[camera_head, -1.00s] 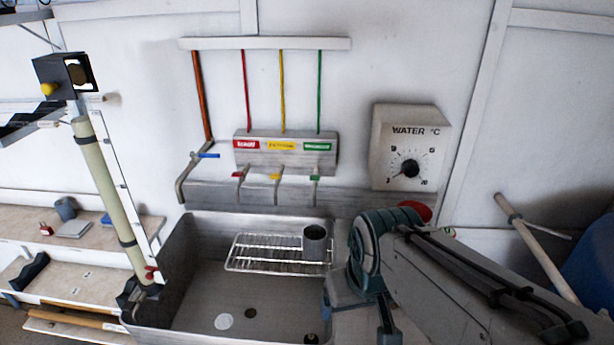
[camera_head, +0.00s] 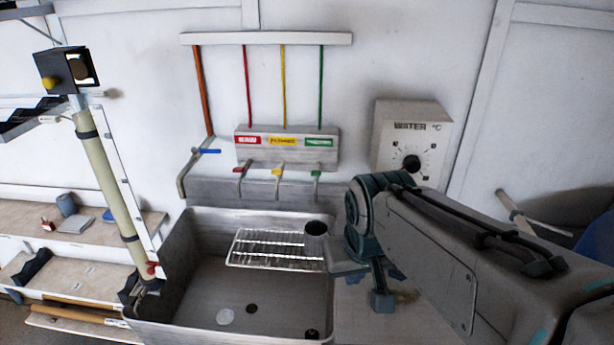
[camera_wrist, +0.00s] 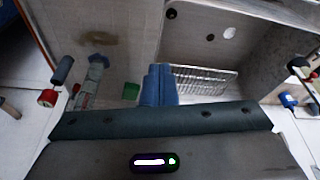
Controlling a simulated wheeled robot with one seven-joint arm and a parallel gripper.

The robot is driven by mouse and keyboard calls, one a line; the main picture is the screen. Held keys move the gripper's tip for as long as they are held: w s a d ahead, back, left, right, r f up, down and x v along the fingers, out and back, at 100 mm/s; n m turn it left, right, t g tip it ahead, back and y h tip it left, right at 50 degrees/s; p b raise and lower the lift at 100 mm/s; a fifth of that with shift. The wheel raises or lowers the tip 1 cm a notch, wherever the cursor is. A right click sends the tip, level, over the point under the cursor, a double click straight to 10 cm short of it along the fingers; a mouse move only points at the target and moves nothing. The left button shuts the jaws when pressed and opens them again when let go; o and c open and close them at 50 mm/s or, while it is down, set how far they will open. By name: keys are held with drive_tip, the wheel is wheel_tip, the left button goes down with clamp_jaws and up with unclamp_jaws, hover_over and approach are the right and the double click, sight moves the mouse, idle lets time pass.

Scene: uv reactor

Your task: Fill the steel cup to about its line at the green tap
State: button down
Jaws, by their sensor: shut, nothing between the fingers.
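The steel cup (camera_head: 316,231) stands upright at the right end of the wire rack (camera_head: 262,250) over the sink. It looks dark inside; its line and any water level cannot be made out. The green tap (camera_head: 317,172) is on the wall almost straight above the cup, with a green label (camera_head: 319,142) higher up. My arm reaches in from the right, close beside the cup. My gripper (camera_wrist: 160,68) shows as blue fingers, shut and empty, in the wrist view. That view shows the rack (camera_wrist: 205,80) right of the fingers, and no cup.
Red (camera_head: 240,169) and yellow (camera_head: 278,171) taps stand left of the green one. A spout with a blue lever (camera_head: 207,152) is further left. The sink (camera_head: 185,300) is empty around its drains. A water dial (camera_head: 411,145) hangs behind my arm. A reactor tube (camera_head: 112,185) stands left.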

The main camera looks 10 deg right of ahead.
drive_tip(key=w+r+m+t+b, duration=0.1)
drive_tip(key=w+r, duration=0.7)
drive_tip(key=w, duration=0.5)
drive_tip(key=w+a+r+m+t+h+b, duration=0.1)
drive_tip(key=w+r+t, duration=0.1)
drive_tip(key=w+r, duration=0.6)
drive_tip(key=w, duration=0.5)
drive_tip(key=shift+w+a+m+h, duration=0.2)
drive_tip(key=shift+a+m+h, duration=0.1)
drive_tip(key=shift+m, duration=0.1)
drive_tip(key=shift+f, duration=0.1)
drive_tip(key=p, duration=0.1)
hover_over(315, 174)
drive_tip(key=f, duration=0.5)
drive_tip(key=w+f, duration=0.1)
drive_tip(key=f, duration=0.2)
drive_tip(key=shift+d+f, duration=0.2)
drive_tip(key=shift+s+a+f, duration=0.1)
drive_tip(key=shift+s+f, duration=0.15)
drive_tip(key=shift+f, duration=0.75)
drive_tip(key=shift+s+a+f, duration=0.1)
drive_tip(key=shift+s+f, duration=0.1)
drive_tip(key=shift+f, duration=0.75)
